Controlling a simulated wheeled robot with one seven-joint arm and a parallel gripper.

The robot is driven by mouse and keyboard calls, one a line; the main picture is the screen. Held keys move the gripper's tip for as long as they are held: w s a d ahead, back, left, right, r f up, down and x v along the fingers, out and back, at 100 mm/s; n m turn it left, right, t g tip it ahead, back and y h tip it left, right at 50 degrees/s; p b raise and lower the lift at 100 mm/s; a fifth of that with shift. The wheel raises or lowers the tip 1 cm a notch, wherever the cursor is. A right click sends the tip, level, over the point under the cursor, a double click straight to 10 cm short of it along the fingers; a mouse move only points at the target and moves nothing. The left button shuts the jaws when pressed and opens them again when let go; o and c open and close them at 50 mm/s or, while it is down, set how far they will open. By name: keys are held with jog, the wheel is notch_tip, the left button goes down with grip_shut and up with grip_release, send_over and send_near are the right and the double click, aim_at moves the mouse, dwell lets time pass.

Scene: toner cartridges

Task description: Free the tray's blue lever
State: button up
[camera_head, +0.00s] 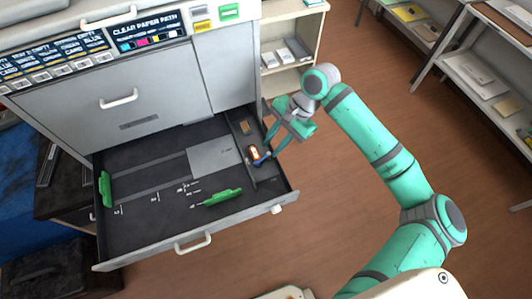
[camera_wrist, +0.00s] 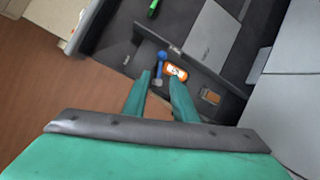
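The open tray (camera_head: 140,238) of the grey machine is pulled out. The small blue lever (camera_head: 262,160) is in the narrow compartment at the tray's right end; it also shows in the wrist view (camera_wrist: 160,57). An orange object with a white label (camera_head: 254,151) lies close beside the lever; it also shows in the wrist view (camera_wrist: 177,72). I cannot tell whether they touch. My gripper (camera_head: 268,147) is over this compartment, fingers pointing down. In the wrist view my gripper (camera_wrist: 161,80) is open and empty, with the lever and orange object just beyond its fingertips.
A small brown-orange piece (camera_wrist: 210,96) lies farther along the same compartment. Green guides (camera_head: 222,197) and (camera_head: 106,188) stand in the tray. The tray's walls border the compartment. Shelves (camera_head: 290,50) stand behind; open wooden floor (camera_head: 335,190) is to the right.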

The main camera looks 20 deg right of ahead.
aim_at(263, 159)
jog(key=x, duration=0.5)
jog(key=shift+a+f, duration=0.2)
jog(key=shift+f, duration=0.1)
jog(key=shift+d, duration=0.1)
grip_shut()
